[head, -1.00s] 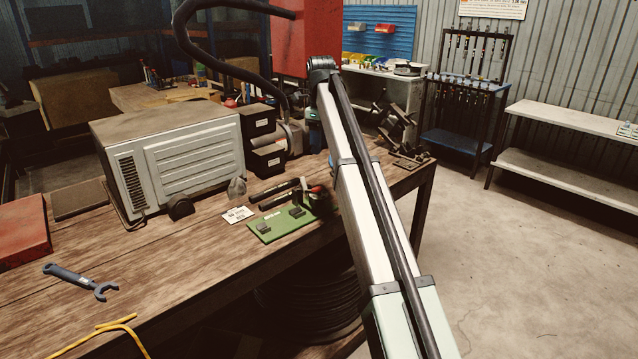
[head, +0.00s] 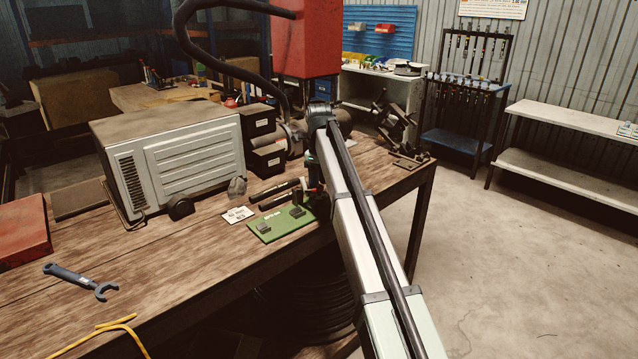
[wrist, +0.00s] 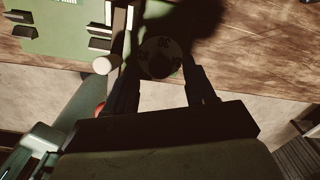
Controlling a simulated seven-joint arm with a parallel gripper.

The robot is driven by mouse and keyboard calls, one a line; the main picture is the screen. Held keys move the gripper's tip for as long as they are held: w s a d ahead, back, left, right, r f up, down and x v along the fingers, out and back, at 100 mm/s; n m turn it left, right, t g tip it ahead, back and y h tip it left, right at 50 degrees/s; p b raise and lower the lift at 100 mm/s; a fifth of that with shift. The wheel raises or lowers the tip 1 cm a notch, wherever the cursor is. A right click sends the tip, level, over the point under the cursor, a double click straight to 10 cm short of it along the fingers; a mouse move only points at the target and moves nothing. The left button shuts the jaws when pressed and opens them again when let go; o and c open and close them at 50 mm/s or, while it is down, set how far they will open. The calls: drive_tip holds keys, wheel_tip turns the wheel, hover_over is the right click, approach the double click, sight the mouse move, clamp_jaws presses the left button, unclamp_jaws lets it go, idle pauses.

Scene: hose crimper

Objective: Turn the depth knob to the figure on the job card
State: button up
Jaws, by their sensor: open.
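In the wrist view a round, dark disc with pale marks around its face (wrist: 160,54) lies between my fingertips; it looks like the depth knob. Its marks are too dim to read. My gripper (wrist: 160,75) is open, one finger on each side of the disc; I cannot tell whether either touches it. In the head view my arm hides most of this spot. A white card with dark print (head: 238,214), perhaps the job card, lies on the bench; its figure is too small to read.
A green plate with black blocks (head: 268,231) lies at the bench's front edge and shows in the wrist view (wrist: 50,38). A pale round-ended rod (wrist: 104,65) is close beside my left-hand finger. A grey-white cabinet (head: 190,160) stands behind. A blue wrench (head: 75,277) lies left.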

drive_tip(key=shift+f, duration=0.5)
drive_tip(key=shift+c, duration=0.5)
clamp_jaws()
